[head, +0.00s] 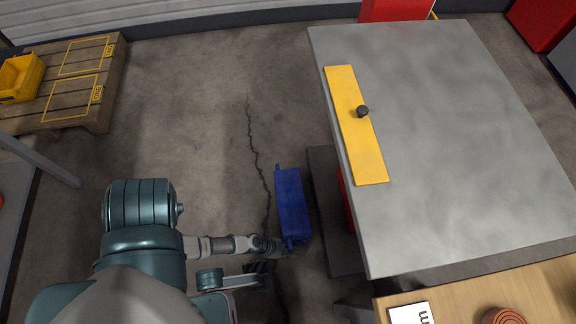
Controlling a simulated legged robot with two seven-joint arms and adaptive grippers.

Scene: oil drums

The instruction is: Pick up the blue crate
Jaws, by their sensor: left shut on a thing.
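The blue crate (291,203) is in the middle of the head view, left of the grey-topped cabinet. It is a long, narrow shape running away from me. My left gripper (284,247) reaches in from the left and is shut on the crate's near end. The fingers are small and partly hidden against the crate. I cannot tell whether the crate is clear of the floor. My right gripper is not in the view.
The grey-topped cabinet (450,130) with a yellow plate (356,125) stands just right of the crate. A wooden table (480,295) is at the lower right. A pallet (75,85) with a yellow bin (20,78) is at the upper left. Open concrete floor (200,100) lies beyond.

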